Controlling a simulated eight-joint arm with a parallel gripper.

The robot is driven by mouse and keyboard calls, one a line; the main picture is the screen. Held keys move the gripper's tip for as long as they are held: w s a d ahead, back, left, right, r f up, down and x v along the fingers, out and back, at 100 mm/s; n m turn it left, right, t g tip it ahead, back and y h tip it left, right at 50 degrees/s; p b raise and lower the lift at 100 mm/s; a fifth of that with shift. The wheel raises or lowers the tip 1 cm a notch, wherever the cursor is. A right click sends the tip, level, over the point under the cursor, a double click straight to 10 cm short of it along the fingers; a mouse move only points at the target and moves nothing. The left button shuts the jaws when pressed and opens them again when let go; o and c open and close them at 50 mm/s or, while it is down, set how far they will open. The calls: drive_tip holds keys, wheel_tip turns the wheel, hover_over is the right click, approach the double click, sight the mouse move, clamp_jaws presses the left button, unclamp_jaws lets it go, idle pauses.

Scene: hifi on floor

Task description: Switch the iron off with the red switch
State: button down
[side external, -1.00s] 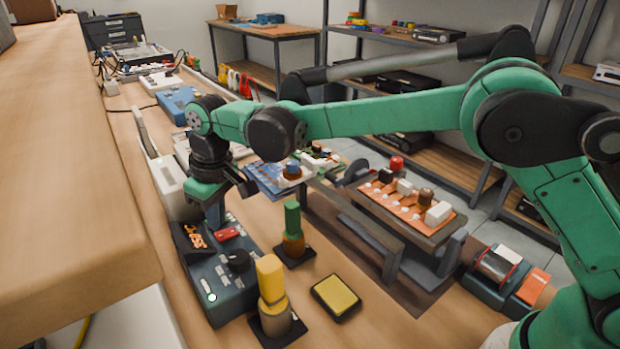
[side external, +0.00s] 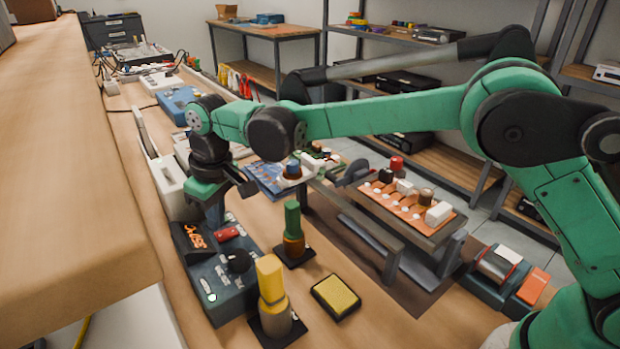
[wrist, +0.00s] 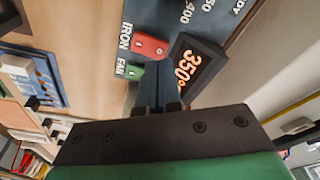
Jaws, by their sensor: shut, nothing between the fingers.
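The blue-grey control box (side external: 222,285) stands on the bench with a black knob. Its red switch (side external: 227,234) also shows in the wrist view (wrist: 150,46), beside the word IRON. Which way it is tipped I cannot tell. A green switch (wrist: 133,72) marked FAN is next to it. The lit orange display (wrist: 187,68) reads about 350. My gripper (side external: 217,224) points down at the box near the red switch, shut and empty. In the wrist view the fingertips (wrist: 154,66) are close to the red and green switches and the display; contact is not clear.
A yellow-topped stand piece (side external: 270,285) and a green-topped one (side external: 292,220) stand right of the box. A yellow sponge in a black tray (side external: 336,297) lies nearby. An orange circuit board (side external: 405,200) sits in a holder. A raised wooden ledge (side external: 70,180) borders the left.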

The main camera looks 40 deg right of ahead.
sight(222, 235)
drive_tip(key=shift+f, duration=1.1)
idle(0.4)
drive_tip(key=shift+r, duration=3.55)
drive_tip(key=s+d+r+m+t, duration=0.1)
drive_tip(key=s+d+r+m, duration=0.2)
drive_tip(key=d, duration=0.4)
drive_tip(key=s+d+m+t, duration=0.1)
drive_tip(key=s+d, duration=0.3)
drive_tip(key=s+d+f+m+t, duration=0.1)
drive_tip(key=s+d+t, duration=0.1)
drive_tip(key=s+d, duration=0.2)
drive_tip(key=s+d+f+t, duration=0.1)
drive_tip(key=s+d, duration=0.3)
drive_tip(key=d, duration=0.1)
drive_tip(key=shift+s+m+h, duration=0.3)
drive_tip(key=shift+s+m, duration=0.1)
drive_tip(key=shift+s+d+f+t, duration=0.1)
drive_tip(key=shift+s+f+t, duration=0.15)
drive_tip(key=shift+t, duration=0.05)
